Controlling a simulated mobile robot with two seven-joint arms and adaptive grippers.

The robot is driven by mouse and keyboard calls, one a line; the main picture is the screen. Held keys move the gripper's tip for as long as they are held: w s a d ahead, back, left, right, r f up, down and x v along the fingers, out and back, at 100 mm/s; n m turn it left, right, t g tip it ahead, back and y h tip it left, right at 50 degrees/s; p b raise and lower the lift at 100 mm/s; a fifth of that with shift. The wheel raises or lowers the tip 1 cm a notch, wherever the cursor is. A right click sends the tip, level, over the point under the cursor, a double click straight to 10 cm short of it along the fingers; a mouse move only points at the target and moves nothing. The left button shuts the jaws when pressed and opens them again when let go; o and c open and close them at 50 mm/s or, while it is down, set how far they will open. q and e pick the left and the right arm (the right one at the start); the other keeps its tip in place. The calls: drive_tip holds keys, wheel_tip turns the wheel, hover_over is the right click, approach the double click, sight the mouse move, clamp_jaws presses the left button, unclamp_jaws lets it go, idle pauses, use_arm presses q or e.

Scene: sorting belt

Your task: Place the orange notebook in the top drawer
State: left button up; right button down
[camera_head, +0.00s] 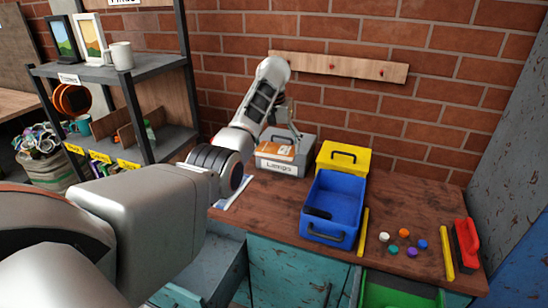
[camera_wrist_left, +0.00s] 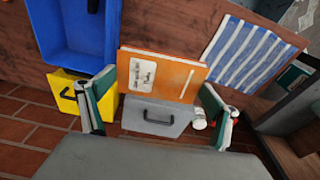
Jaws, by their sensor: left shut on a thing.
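The orange notebook (camera_wrist_left: 180,78) has a white label on its cover and fills the space between the fingers of my left gripper (camera_wrist_left: 152,100). My left gripper (camera_head: 287,138) is shut on it, above the grey box with a "Lamps" label (camera_head: 273,165) at the back of the workbench. In the head view only part of the orange notebook (camera_head: 277,153) shows; the arm and fingers hide some of it. A teal drawer (camera_head: 212,262) stands pulled out below the bench's front left edge. My right gripper is not in view.
A yellow box (camera_head: 343,157) and a blue bin (camera_head: 345,193) stand right of the grey box. A striped cloth (camera_wrist_left: 247,52) lies on the bench. Colored caps, yellow bars and a red-handled tool (camera_head: 466,243) lie at the right. A shelf (camera_head: 140,70) stands at the left.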

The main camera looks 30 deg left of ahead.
sight(282, 146)
use_arm(q)
wheel_tip(282, 146, up, 14)
drive_tip(key=w+d, duration=0.2)
drive_tip(key=w, duration=0.1)
drive_tip(key=shift+d, duration=0.15)
drive_tip(key=shift+s+d+r, duration=0.1)
drive_tip(key=shift+d+r, duration=0.4)
drive_tip(key=shift+r, duration=0.1)
idle(0.3)
